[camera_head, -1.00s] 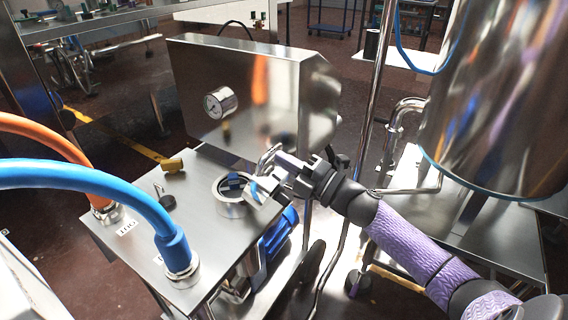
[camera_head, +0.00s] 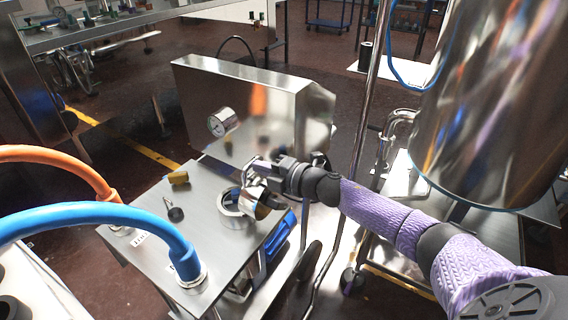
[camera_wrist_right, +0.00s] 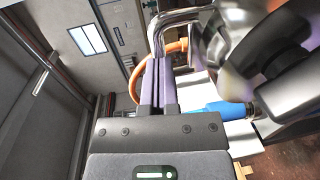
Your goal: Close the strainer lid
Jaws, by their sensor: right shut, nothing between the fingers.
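The strainer (camera_head: 232,213) is a round metal collar in the top of the steel cabinet. Its shiny lid (camera_head: 262,206) is open, tilted up at the collar's right side. Part of the opening shows, with something blue inside. My right gripper (camera_head: 255,170) is just above and behind the lid, its fingers together and empty. In the right wrist view the shut fingers (camera_wrist_right: 158,85) are beside a bent chrome handle (camera_wrist_right: 176,18) and the lid's curved metal (camera_wrist_right: 240,50). I cannot tell whether they touch. My left gripper is not in view.
A blue hose (camera_head: 120,214) and an orange hose (camera_head: 60,157) join the cabinet top (camera_head: 190,225) at left. A steel box with a gauge (camera_head: 222,122) stands behind. A large tank (camera_head: 490,110) is at right.

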